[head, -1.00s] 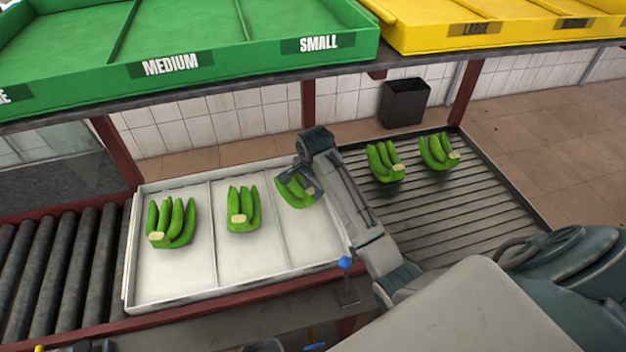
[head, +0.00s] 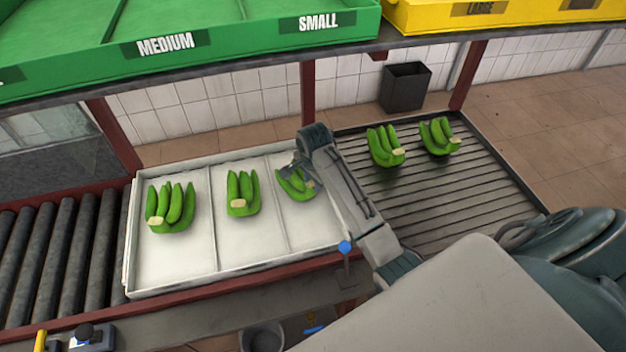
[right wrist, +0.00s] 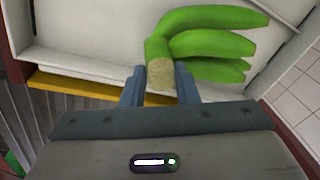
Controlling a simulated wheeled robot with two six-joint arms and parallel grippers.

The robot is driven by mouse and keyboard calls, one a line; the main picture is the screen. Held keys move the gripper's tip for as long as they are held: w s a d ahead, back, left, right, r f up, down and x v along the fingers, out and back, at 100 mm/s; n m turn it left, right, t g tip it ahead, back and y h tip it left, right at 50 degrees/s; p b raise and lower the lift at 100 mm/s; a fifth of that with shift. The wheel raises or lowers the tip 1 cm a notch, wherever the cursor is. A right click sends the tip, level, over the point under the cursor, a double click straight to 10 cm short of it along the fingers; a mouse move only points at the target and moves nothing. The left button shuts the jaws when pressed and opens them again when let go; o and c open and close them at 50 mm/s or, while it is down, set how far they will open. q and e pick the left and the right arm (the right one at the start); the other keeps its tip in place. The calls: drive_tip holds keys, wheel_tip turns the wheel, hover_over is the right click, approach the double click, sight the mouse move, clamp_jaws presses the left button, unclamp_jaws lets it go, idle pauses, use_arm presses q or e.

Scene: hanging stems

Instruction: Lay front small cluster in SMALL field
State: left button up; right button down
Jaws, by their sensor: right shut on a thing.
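My right gripper (head: 299,174) is at the small green banana cluster (head: 294,190) in the right compartment of the white tray. In the right wrist view its two fingers (right wrist: 160,86) sit on either side of the pale cut crown (right wrist: 161,74), shut on it. The green fingers (right wrist: 210,45) of the cluster spread away to the right. I cannot tell whether the cluster touches the tray floor. The green bin's field with the SMALL label (head: 318,23) is above, behind the tray. My left gripper is not in view.
The white tray (head: 170,265) also holds a cluster in its left compartment (head: 171,210) and one in its middle (head: 243,193). Two more clusters (head: 385,147) (head: 439,136) lie on the slatted dark tray (head: 450,205). The shelf edge (head: 240,62) runs above. Rollers (head: 60,255) are at left.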

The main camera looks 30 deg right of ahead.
drive_tip(key=shift+f, duration=0.4)
drive_tip(key=c, duration=1)
unclamp_jaws()
drive_tip(key=shift+c, duration=0.2)
drive_tip(key=shift+s, duration=0.1)
drive_tip(key=shift+r+b, duration=0.35)
drive_tip(key=shift+r, duration=0.05)
drive_tip(key=r, duration=0.2)
drive_tip(key=r+b, duration=0.1)
drive_tip(key=r, duration=0.1)
drive_tip(key=s+r+b, duration=0.1)
drive_tip(key=r, duration=0.1)
drive_tip(key=shift+a+r, duration=0.3)
drive_tip(key=shift+r, duration=0.1)
drive_tip(key=r+p, duration=0.1)
drive_tip(key=r, duration=0.1)
drive_tip(key=r+p, duration=0.1)
drive_tip(key=shift+s+a+r+p, duration=0.1)
drive_tip(key=shift+s+p, duration=0.2)
drive_tip(key=shift+p, duration=0.05)
